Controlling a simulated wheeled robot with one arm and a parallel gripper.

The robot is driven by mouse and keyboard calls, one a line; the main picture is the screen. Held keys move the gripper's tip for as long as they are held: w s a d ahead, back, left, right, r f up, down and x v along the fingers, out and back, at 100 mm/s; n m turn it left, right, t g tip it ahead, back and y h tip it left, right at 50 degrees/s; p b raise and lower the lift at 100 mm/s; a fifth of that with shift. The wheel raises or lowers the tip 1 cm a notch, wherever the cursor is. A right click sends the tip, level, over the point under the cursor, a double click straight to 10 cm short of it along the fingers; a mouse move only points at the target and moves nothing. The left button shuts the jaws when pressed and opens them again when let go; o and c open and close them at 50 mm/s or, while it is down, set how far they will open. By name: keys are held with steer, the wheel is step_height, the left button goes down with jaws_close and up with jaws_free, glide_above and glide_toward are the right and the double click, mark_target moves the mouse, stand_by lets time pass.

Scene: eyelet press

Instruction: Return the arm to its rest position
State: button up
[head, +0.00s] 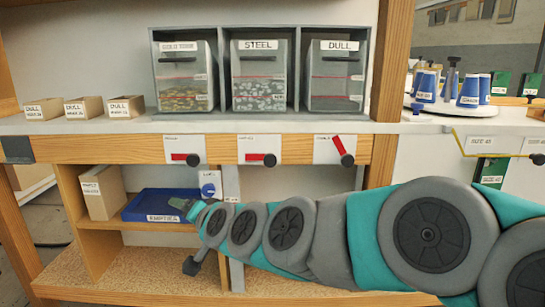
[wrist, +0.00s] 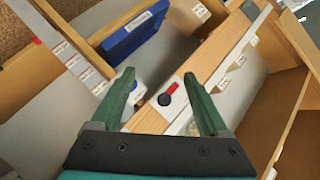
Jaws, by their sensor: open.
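My teal and grey arm (head: 290,230) reaches from the lower right across the front of the lower shelf. My gripper (wrist: 158,88) has its two green fingers spread apart in the wrist view, with nothing between them. In the head view the gripper (head: 190,208) is small and overlaps the right end of the blue tray (head: 150,208); I cannot tell whether it touches. In the wrist view a red lever on a white plate (wrist: 171,91) appears beyond and between the fingers.
Three red levers sit on the bench's front edge (head: 120,150); the right one (head: 342,150) is tilted. Above stand three bins, one labelled STEEL (head: 259,85). Small cardboard boxes (head: 82,108) are left, blue cups (head: 427,85) right. A cardboard box (head: 103,192) stands beside the tray.

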steer(key=s+d+f+n+g+h+p, duration=0.25)
steer(key=s+d+f+g, duration=0.2)
steer(key=s+d, duration=0.55)
steer(key=s+d+f+n+g+h+p, duration=0.1)
steer(key=s+d+f+g+h+p, duration=0.2)
steer(key=s+d+f, duration=0.6)
steer(key=s+d+r+g+h, duration=0.1)
steer(key=s+d+g+h, duration=0.2)
steer(key=s+d, duration=1.1)
steer(key=shift+s+d+r+m+g, duration=0.15)
steer(key=shift+s+r+m+g, duration=0.25)
steer(key=shift+g, duration=0.85)
steer(key=shift+w+h, duration=0.1)
steer(key=shift+h, duration=0.15)
